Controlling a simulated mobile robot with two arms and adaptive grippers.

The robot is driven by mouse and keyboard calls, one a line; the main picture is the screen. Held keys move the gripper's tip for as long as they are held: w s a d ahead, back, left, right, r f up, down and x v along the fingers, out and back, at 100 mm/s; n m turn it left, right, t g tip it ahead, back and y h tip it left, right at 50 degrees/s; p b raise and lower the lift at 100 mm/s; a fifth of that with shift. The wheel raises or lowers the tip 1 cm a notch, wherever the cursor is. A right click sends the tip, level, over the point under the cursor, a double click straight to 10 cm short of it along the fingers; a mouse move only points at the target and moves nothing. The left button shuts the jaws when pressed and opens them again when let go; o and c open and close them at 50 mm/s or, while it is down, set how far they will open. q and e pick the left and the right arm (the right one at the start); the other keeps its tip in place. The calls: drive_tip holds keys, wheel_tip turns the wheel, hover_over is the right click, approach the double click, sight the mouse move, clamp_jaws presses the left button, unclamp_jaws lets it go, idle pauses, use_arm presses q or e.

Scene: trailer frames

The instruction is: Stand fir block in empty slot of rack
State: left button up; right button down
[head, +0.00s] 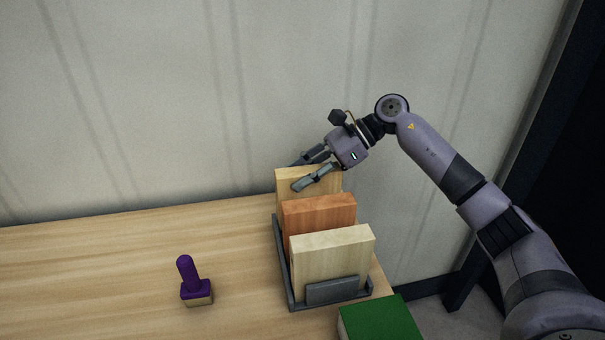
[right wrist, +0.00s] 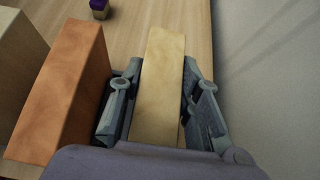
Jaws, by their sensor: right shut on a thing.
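The fir block (head: 308,177), a pale yellow slab, stands upright at the back end of the dark grey rack (head: 281,262). My right gripper (head: 297,173) is shut on its upper part, one finger on each broad face. In the right wrist view the fir block (right wrist: 162,85) runs between the two fingers. An orange-brown block (head: 318,213) stands in the middle of the rack and a paler block (head: 332,254) at the front. The fir block's lower edge is hidden behind the orange-brown one, so its seating cannot be told. My left gripper is out of view.
The rack sits near the right edge of the wooden table (head: 130,260). A purple-handled stamp (head: 194,285) stands left of the rack. A green-topped thing (head: 380,320) is at the front right. A wall rises behind; the table's left side is clear.

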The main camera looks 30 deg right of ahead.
drive_tip(key=shift+f+b, duration=0.45)
drive_tip(key=shift+f, duration=0.05)
drive_tip(key=c, duration=1.1)
unclamp_jaws()
drive_tip(key=shift+f, duration=0.15)
drive_tip(key=shift+d, duration=0.1)
drive_tip(key=v, duration=1.2)
drive_tip(key=shift+s, duration=0.1)
